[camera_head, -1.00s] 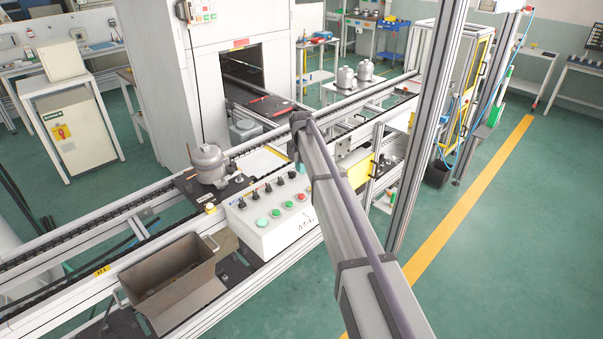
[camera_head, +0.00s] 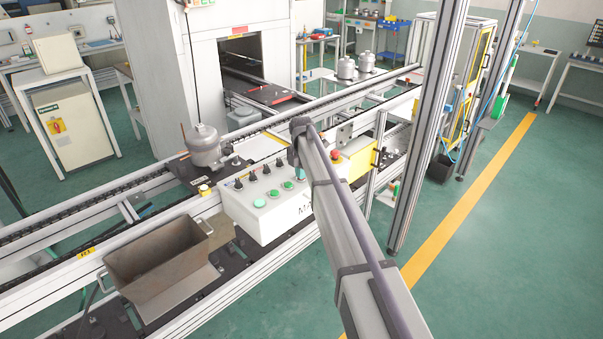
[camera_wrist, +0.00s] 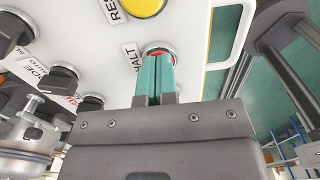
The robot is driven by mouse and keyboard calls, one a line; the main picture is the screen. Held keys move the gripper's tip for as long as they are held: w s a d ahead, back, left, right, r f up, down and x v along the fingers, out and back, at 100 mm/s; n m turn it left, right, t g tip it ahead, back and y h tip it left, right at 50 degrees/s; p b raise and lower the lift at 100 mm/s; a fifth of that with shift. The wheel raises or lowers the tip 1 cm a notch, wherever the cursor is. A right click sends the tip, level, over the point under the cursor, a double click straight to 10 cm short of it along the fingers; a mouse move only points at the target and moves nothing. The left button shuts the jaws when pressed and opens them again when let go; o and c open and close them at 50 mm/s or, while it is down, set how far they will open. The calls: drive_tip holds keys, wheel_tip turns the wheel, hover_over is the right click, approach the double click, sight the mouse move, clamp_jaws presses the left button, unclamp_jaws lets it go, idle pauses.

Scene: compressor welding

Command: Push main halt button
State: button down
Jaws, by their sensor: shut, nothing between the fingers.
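The white control box (camera_head: 262,226) stands beside the conveyor in the head view, with knobs and green buttons on its face. In the wrist view, the red halt button (camera_wrist: 158,49) sits in a pale ring next to a "HALT" label. My gripper (camera_wrist: 155,60) is shut and empty, its teal fingers side by side and their tips over the button. The tips cover most of the button, and I cannot tell whether they touch it. In the head view my gripper (camera_head: 300,173) is mostly hidden by my arm, and so is the halt button.
A yellow reset button (camera_wrist: 146,4) and black knobs (camera_wrist: 62,80) lie close by on the panel. A grey compressor (camera_head: 205,147) stands on the conveyor behind the box. A brown metal bin (camera_head: 165,265) is at the left. An upright post (camera_head: 430,130) stands at the right.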

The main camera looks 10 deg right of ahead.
drive_tip(key=shift+s+f+b, duration=0.3)
drive_tip(key=shift+s+f, duration=0.05)
drive_tip(key=shift+f, duration=0.1)
drive_tip(key=shift+s+r, duration=0.15)
drive_tip(key=shift+r+p, duration=0.6)
drive_tip(key=shift+p, duration=0.45)
wheel_tip(320, 180, up, 13)
drive_tip(key=p, duration=1.3)
drive_tip(key=shift+r, duration=0.15)
